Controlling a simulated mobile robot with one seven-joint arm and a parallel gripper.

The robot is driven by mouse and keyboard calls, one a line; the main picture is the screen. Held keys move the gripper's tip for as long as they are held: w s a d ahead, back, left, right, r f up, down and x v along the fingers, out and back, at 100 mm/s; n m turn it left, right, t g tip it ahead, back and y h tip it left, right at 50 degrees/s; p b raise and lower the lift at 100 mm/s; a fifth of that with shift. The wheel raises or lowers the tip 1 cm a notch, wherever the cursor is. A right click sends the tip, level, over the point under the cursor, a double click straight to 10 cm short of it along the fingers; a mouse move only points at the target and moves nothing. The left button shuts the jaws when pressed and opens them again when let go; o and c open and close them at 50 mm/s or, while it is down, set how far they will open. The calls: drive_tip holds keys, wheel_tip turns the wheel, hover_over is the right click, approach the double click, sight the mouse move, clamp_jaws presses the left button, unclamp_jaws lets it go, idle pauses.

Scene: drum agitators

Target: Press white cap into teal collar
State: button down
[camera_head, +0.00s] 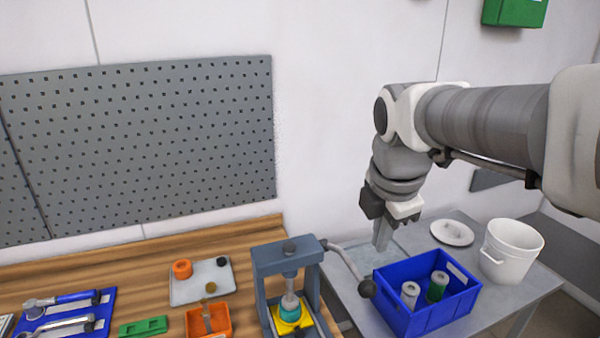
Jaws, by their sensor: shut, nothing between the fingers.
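The teal collar (291,311) sits on a yellow base (305,319) inside a blue-grey lever press (258,268). A pale piece that looks like the white cap (290,300) is on top of the collar, under the press ram (290,274). I cannot tell how deep the cap sits, or whether the ram touches it. The press lever (345,258) slopes down to the right and ends in a dark knob (367,288). My gripper (381,248) is shut and empty. It points down, above and slightly right of the knob in the picture.
A blue crate (407,322) with a pale cylinder (410,293) and a green one (437,286) stands on the grey table. A white bucket (510,255) and white plate (452,233) are behind. Left, the wooden bench holds a grey tray (190,291), an orange bin (222,326) and tools.

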sight(371, 295)
drive_tip(key=x, duration=1.4)
drive_tip(key=shift+s+p, duration=0.1)
drive_tip(key=shift+p, duration=0.25)
drive_tip(key=f+b, duration=0.1)
drive_tip(key=s+f+b, duration=0.1)
drive_tip(key=f, duration=0.1)
drive_tip(key=shift+d+f, duration=0.1)
drive_tip(key=shift+s, duration=0.15)
drive_tip(key=shift+f, duration=0.1)
